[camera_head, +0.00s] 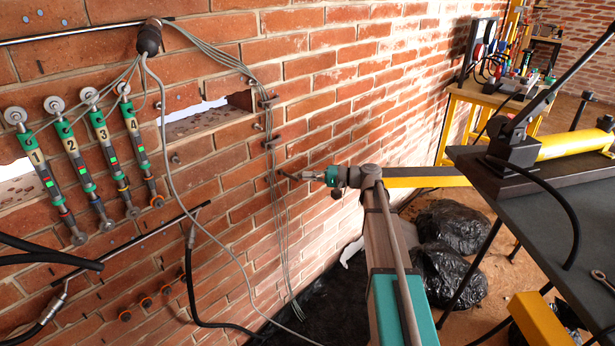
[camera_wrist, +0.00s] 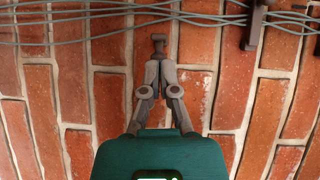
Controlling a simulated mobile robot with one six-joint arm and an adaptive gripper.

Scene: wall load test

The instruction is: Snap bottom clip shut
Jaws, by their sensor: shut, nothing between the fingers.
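A bundle of thin grey cables (camera_head: 283,220) hangs down the brick wall past dark clips, an upper one (camera_head: 268,103) and a lower one (camera_head: 271,143). My gripper (camera_head: 284,174) is close to the wall beside the cables, below these clips. In the wrist view my gripper (camera_wrist: 157,60) has its fingers together, pointing at the wall. A small grey-brown piece (camera_wrist: 158,39) is at the fingertips, just beside the cables (camera_wrist: 90,25); I cannot tell whether it is the bottom clip. A dark clip (camera_wrist: 254,25) crosses the cables at upper right.
Four numbered green tubes (camera_head: 73,160) hang on the wall at left, near an opening (camera_head: 200,118). A loose cable (camera_head: 170,180) and black hoses (camera_head: 190,290) hang nearby. Black bags (camera_head: 450,260) lie on the floor; a dark table (camera_head: 560,210) stands right.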

